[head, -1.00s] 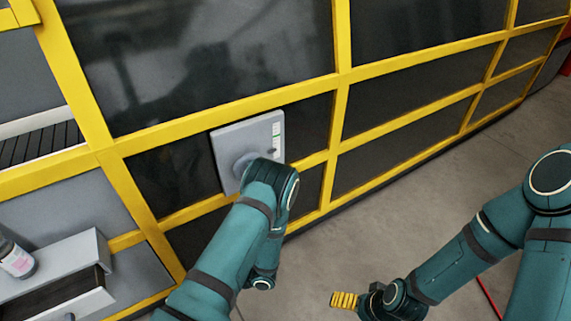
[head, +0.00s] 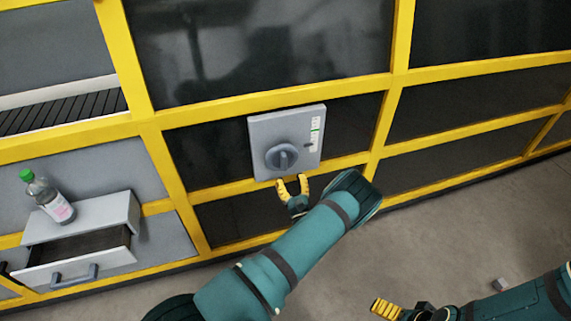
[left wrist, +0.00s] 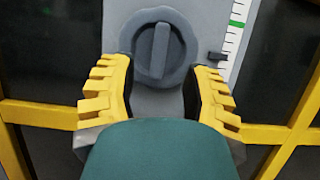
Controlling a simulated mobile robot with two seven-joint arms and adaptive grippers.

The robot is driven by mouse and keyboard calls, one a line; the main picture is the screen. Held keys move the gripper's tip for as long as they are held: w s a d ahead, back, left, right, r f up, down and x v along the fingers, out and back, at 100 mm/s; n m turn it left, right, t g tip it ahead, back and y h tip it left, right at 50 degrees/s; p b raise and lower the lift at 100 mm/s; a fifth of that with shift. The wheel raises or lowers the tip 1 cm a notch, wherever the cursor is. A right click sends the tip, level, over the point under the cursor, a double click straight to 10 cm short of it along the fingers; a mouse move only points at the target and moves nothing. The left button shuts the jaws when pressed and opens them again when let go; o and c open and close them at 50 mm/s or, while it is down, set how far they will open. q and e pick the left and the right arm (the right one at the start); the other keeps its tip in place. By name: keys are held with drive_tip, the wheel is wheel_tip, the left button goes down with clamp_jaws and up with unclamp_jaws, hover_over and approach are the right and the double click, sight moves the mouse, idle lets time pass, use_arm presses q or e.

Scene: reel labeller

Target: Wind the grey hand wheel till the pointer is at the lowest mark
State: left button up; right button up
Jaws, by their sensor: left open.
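The grey hand wheel (head: 281,157) is a round knob with a raised bar, on a light grey panel (head: 263,128). In the left wrist view, the wheel (left wrist: 159,50) has its bar nearly upright. A white scale (head: 316,134) with a green mark (left wrist: 236,20) runs up the panel's right side. The dark pointer (left wrist: 216,56) is beside the scale, well below the green mark; the scale's lower end is partly hidden by a finger. My left gripper (head: 293,181) is open and empty, just below the wheel. My right gripper (head: 385,308) is low at the right; its jaw opening is unclear.
Yellow frame bars (head: 219,191) surround the panel and dark windows. At left, a bottle with a green cap (head: 50,198) stands on a grey drawer unit (head: 95,218), its drawer partly open.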

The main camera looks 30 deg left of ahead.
sight(285, 164)
use_arm(q)
drive_tip(key=x, duration=0.6)
drive_tip(key=shift+w+a+r, duration=0.1)
drive_tip(key=shift+w+a, duration=0.05)
clamp_jaws()
